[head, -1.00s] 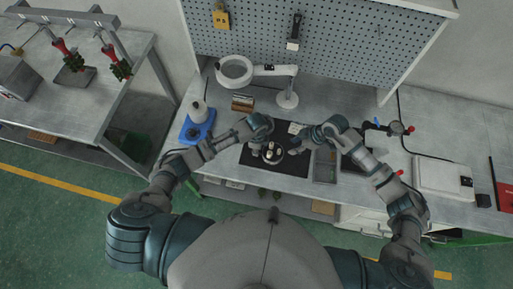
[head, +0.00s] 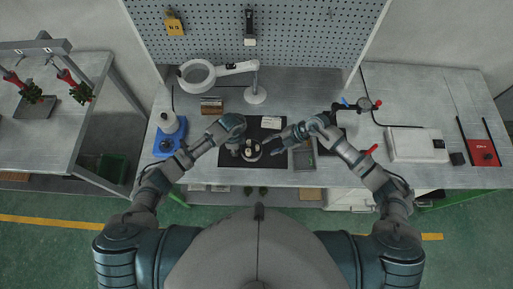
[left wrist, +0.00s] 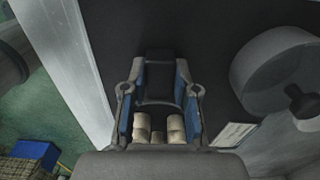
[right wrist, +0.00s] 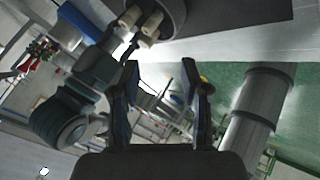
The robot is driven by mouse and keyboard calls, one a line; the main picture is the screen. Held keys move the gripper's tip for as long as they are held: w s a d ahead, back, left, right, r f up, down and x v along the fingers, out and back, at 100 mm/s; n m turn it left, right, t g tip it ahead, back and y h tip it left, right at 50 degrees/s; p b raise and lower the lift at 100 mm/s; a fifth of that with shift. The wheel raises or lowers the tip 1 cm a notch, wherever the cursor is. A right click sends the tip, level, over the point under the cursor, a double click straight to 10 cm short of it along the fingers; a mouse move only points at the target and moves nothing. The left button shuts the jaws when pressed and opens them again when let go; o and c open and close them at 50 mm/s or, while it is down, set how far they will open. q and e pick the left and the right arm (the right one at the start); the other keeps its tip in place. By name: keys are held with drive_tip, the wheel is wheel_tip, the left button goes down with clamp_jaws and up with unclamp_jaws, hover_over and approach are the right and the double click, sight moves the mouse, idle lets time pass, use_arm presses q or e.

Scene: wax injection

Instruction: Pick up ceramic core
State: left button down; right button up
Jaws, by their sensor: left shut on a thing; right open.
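Pale beige ceramic core pieces (head: 252,147) stand on a round holder on the dark mat in the head view. In the left wrist view, beige cylinder ends (left wrist: 175,127) show between the blue-padded fingers. My left gripper (head: 238,152) is at the holder's left side, shut on a ceramic core; its fingers (left wrist: 160,105) partly hide the piece. My right gripper (head: 277,146) is open and empty to the right of the holder. In the right wrist view its fingers (right wrist: 162,80) are spread, and beige cylinders (right wrist: 148,25) show beyond them.
A dark mat (head: 228,160) lies under the holder. A magnifier lamp (head: 197,75) stands behind, a blue-based bottle (head: 168,135) to the left, and a grey tray (head: 303,158) to the right. The bench top between the lamp and the mat is mostly clear.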

drive_tip(key=d+n+y, duration=0.1)
drive_tip(key=n+y, duration=0.1)
drive_tip(key=n, duration=0.4)
drive_tip(key=n+t+y, duration=0.3)
drive_tip(key=n+t, duration=0.1)
drive_tip(key=n, duration=1.2)
approach(260, 150)
drive_tip(key=r, duration=0.1)
drive_tip(key=d+r, duration=0.1)
drive_tip(key=r, duration=0.1)
drive_tip(key=shift+d, duration=0.3)
drive_tip(key=shift+w, duration=0.1)
drive_tip(key=x, duration=1.2)
drive_tip(key=shift+f, duration=0.15)
drive_tip(key=shift+s+d, duration=0.1)
drive_tip(key=shift+s, duration=0.1)
clamp_jaws()
